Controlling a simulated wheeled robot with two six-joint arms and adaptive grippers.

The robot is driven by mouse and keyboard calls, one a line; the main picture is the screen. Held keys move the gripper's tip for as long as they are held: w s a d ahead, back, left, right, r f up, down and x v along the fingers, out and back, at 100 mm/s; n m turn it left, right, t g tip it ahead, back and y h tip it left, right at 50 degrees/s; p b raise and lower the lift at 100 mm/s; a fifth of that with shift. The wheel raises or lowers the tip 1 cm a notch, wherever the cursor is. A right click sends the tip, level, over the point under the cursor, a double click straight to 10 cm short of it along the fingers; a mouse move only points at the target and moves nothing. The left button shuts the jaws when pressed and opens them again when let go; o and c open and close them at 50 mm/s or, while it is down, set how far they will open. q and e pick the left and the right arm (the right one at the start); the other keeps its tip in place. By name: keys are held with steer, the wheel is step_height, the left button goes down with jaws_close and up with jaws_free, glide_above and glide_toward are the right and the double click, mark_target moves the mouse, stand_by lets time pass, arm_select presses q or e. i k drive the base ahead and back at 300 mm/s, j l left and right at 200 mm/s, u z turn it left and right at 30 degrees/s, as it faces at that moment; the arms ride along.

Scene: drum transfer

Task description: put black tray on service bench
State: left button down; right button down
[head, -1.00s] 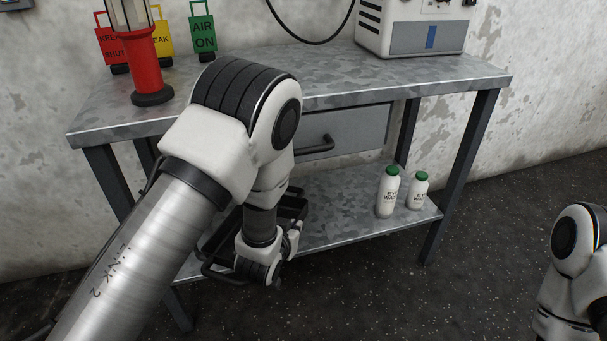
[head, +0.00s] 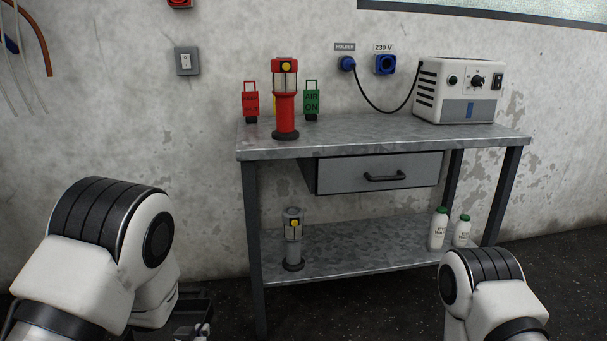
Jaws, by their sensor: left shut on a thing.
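The black tray (head: 192,305) shows in part at the lower left of the head view, off the bench and left of it. My left arm covers its left side and the picture's bottom edge cuts it off. My left gripper (head: 203,331) is shut on it, with only a small piece showing at the frame edge. The service bench (head: 400,139) stands right of centre, with a grey metal top and a lower shelf (head: 365,250). My right arm shows at the lower right, but its gripper is out of view.
The top's middle front is clear. The lower shelf holds a grey lamp (head: 292,240) and two white bottles (head: 438,229) (head: 462,232). The drawer (head: 370,172) is shut.

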mark_target(378, 130)
steer(key=i+l, duration=0.15)
steer(key=l, duration=0.35)
steer(key=i+l+u, duration=0.1)
steer(key=l, duration=0.35)
steer(key=i+l, duration=0.15)
steer(key=l, duration=0.35)
steer(key=i+l+u, duration=0.1)
steer(key=l, duration=0.4)
steer(key=i+l, duration=0.1)
steer(key=l, duration=0.4)
steer(key=i+l+u, duration=0.1)
steer(key=l, duration=0.4)
